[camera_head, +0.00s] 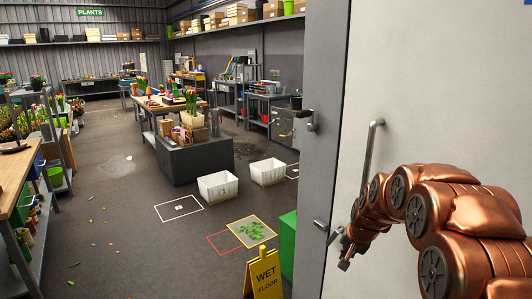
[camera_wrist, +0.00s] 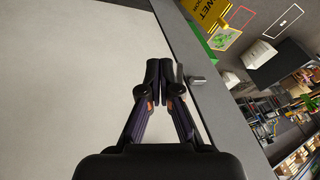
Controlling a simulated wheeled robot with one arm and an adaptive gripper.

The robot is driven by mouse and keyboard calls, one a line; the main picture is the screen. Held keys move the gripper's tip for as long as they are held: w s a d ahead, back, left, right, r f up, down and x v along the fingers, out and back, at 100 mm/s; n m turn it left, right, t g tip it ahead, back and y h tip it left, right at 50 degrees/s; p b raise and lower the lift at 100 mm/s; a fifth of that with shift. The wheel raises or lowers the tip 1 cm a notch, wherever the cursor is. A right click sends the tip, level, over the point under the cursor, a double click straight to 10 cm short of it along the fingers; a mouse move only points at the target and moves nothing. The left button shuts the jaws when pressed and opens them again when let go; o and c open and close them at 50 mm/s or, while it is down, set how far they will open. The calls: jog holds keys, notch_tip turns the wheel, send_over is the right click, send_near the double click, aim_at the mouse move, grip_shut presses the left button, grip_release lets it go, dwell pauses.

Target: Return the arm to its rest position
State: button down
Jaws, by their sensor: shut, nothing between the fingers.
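My copper-coloured arm reaches in from the right edge of the head view, in front of a pale door (camera_head: 440,90). My gripper (camera_head: 345,264) hangs low at the end of the arm, near the door's edge. In the wrist view my gripper (camera_wrist: 159,66) has its dark fingertips together with nothing between them. The grey door edge and a small metal latch part (camera_wrist: 197,81) show just beyond the fingertips. Whether the fingers touch the door cannot be told.
A long door handle (camera_head: 371,145) stands above my gripper. A yellow wet-floor sign (camera_head: 265,277) and a green box (camera_head: 288,245) stand left of the door. Two white bins (camera_head: 218,187) sit beside a dark grey block (camera_head: 195,160). The floor on the left is mostly open, with scattered leaves.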

jog(key=s+a+r+n+g+p, duration=0.1)
jog(key=s+r+n+g, duration=0.1)
jog(key=s, duration=1.2)
jog(key=s+a+r+n+g+p, duration=0.2)
jog(key=s+r, duration=0.2)
jog(key=s, duration=1.1)
jog(key=s+a+r+n+g+p, duration=0.1)
jog(key=s+a+r+n+g, duration=0.1)
jog(key=s, duration=1.3)
jog(key=shift+a+r+g+h, duration=0.2)
jog(key=shift+r+g+h, duration=0.1)
jog(key=shift+r, duration=0.15)
